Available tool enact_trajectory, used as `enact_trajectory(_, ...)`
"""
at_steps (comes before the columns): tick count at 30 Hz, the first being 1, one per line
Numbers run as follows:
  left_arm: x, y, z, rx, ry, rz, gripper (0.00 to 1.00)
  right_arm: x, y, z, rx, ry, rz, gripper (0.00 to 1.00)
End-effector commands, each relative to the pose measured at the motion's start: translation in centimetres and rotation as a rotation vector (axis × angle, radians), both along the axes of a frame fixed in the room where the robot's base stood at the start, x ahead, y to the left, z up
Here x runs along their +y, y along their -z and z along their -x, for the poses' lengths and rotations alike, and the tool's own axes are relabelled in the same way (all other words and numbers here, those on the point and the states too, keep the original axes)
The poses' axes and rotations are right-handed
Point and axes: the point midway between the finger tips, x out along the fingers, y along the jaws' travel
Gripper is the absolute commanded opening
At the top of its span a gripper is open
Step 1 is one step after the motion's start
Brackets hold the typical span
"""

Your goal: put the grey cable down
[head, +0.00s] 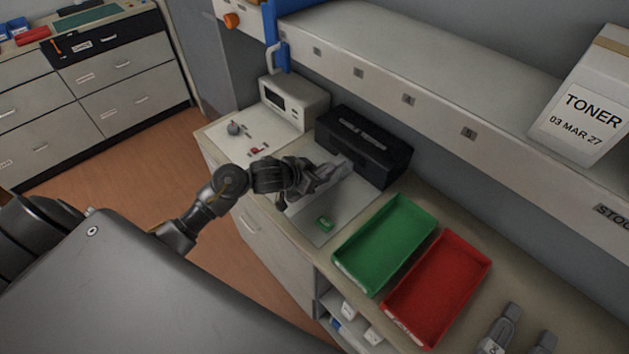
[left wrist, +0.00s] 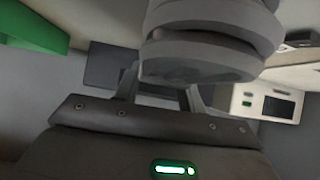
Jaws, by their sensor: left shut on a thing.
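The grey cable (head: 328,181) shows as a grey bundle at the end of my left arm, above the pale mat (head: 350,212) on the counter. My left gripper (head: 303,180) is shut on it. In the left wrist view the cable (left wrist: 205,50) is a thick grey coil between the fingers of my left gripper (left wrist: 160,95), hiding much of what is behind it. I cannot tell whether the cable touches the mat.
A green tray (head: 387,243) and a red tray (head: 437,288) stand to the right, both empty. A white box device (head: 296,102) is at the left. A shelf (head: 430,75) overhangs behind.

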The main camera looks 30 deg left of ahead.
Motion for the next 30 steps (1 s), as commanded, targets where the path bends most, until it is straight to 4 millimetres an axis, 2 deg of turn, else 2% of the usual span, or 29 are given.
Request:
enact_trajectory(2,0.1,0.1,-0.1,0.000,-0.001,-0.001,0.08,0.0,0.0,0.0,0.000,0.000,0.000,0.36)
enact_trajectory(10,0.4,3.3,-0.3,0.003,-0.001,0.000,0.08,0.0,-0.4,0.0,0.000,0.000,0.000,0.36)
enact_trajectory(23,0.4,4.0,-0.3,0.000,-0.001,-0.001,0.08,0.0,-0.1,0.0,0.000,-0.001,0.000,0.36)
enact_trajectory(24,0.4,4.0,-0.3,0.000,0.000,-0.002,0.45,0.0,-0.2,0.0,0.000,-0.001,0.000,0.36)
enact_trajectory(28,0.4,4.0,-0.3,0.000,0.000,-0.002,0.61,0.0,-0.2,0.0,0.000,-0.001,0.000,0.36)
enact_trajectory(30,0.4,4.0,-0.3,0.000,0.000,-0.002,0.61,0.0,-0.2,0.0,0.000,-0.001,0.000,0.36)
